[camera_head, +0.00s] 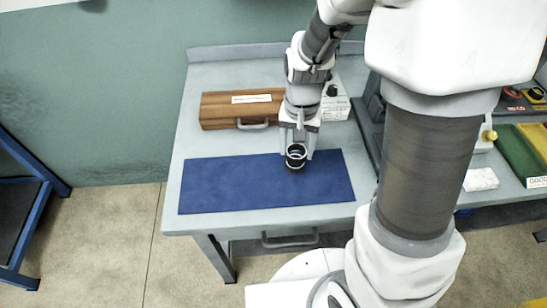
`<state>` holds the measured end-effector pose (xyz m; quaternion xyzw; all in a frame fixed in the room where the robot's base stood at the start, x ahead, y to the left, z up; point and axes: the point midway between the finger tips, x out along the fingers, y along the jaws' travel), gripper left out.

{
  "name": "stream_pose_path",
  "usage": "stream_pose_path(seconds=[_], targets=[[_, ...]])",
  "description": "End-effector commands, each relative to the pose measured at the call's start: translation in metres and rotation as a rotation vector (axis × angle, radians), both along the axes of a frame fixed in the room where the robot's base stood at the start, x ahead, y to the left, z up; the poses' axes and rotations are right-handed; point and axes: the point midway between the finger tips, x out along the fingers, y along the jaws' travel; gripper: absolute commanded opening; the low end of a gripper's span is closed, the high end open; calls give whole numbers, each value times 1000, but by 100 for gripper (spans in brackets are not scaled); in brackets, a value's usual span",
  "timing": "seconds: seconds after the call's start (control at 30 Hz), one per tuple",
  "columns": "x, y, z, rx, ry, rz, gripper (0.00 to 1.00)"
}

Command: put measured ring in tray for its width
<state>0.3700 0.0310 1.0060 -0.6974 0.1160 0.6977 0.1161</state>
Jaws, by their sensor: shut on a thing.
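My gripper (296,153) is over the right part of the blue mat (235,190), pointing down. It is shut on a dark ring (296,163) with a bright inner rim. The ring is at or just above the mat; I cannot tell if it touches. At the far right, a green tray (515,155) sits beside a partly seen yellow one (538,137). A white label starting "GOOD" (537,182) is at the green tray's front edge. Other trays and any width reading are not visible.
A wooden case (228,110) with a handle stands behind the mat. A white box with a black knob (336,105) is to its right. My white and dark arm column hides much of the table's right side. A white cloth (481,179) lies beyond it. The mat's left half is clear.

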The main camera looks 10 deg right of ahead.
Motion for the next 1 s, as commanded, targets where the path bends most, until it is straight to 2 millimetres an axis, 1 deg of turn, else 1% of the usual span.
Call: stream_pose_path(seconds=[0.03,0.1,0.23,0.3,0.37,0.5,0.63,0.73,1.0], targets=[[1,-11,7,1,-4,-5,0],[0,-21,13,0,-3,-4,0],[2,-34,21,-1,-3,4,0],[9,-38,21,-3,-1,32,0],[19,-39,19,-5,0,80,0],[48,-37,11,-6,2,217,0],[66,-33,6,-2,1,305,0],[70,-32,4,0,0,330,0],[70,-31,4,0,-1,331,0]])
